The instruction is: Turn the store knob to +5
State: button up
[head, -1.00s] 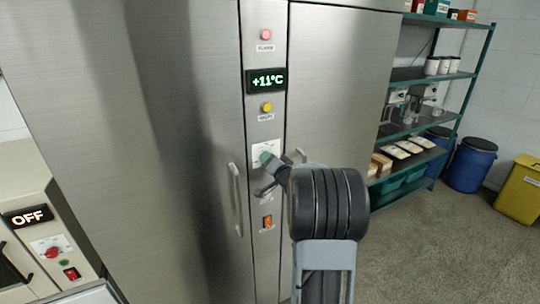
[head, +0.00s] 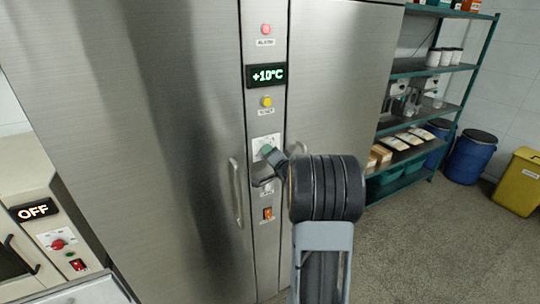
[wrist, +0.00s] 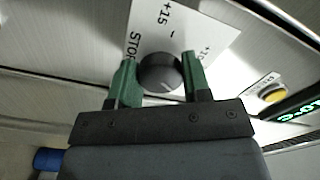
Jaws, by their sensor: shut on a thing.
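The store knob (wrist: 160,72) is a dark grey round knob on a white scale plate (wrist: 190,25) in the wrist view. My gripper (wrist: 157,78) has its two green fingers on either side of the knob and is shut on it. In the head view my gripper (head: 267,152) reaches the panel strip between the steel doors, and it hides the knob there. The display (head: 266,76) above reads +10°C in green. The knob's pointer setting is hard to read.
A yellow button (head: 267,102) and a red alarm lamp (head: 266,30) are above the plate; an orange switch (head: 268,213) is below. A door handle (head: 236,192) stands out close to the left. Shelving (head: 408,157) is at the right.

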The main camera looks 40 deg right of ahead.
jog(key=o, duration=0.9)
jog(key=s+b, duration=0.1)
jog(key=s, duration=0.3)
jog(key=s+a+b, duration=0.1)
jog(key=s, duration=0.4)
jog(key=s+b, duration=0.1)
jog(key=s, duration=0.3)
jog(key=shift+s+a, duration=0.35)
jog(key=shift+a, duration=0.05)
